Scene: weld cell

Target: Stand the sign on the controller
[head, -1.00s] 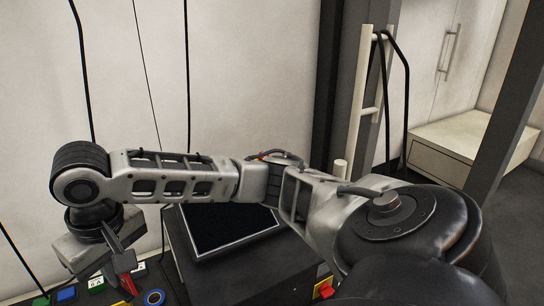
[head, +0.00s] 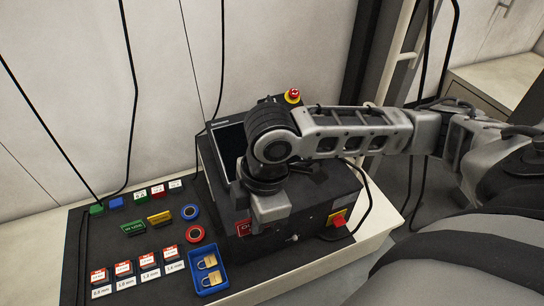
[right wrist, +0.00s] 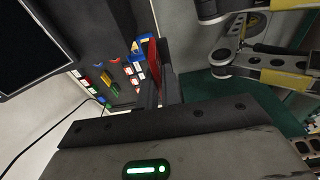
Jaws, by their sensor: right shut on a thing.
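The controller (head: 335,192) is a dark box with a tilted screen on its left, standing on the bench in the head view. My right gripper (head: 246,214) hangs at its front left side, fingers down. It is shut on the red sign (head: 244,228), which has white lettering and shows just below the fingers. In the right wrist view the sign (right wrist: 153,58) is a thin red plate seen nearly edge-on between the fingers (right wrist: 158,88). I cannot tell if the sign touches the controller.
A red emergency-stop button (head: 292,96) stands behind the controller, and a red-yellow switch (head: 338,219) is on its front. Left lies a dark mat (head: 100,238) with colored tags, tape rolls and a blue tray (head: 222,281) of padlocks. Cables hang along the wall.

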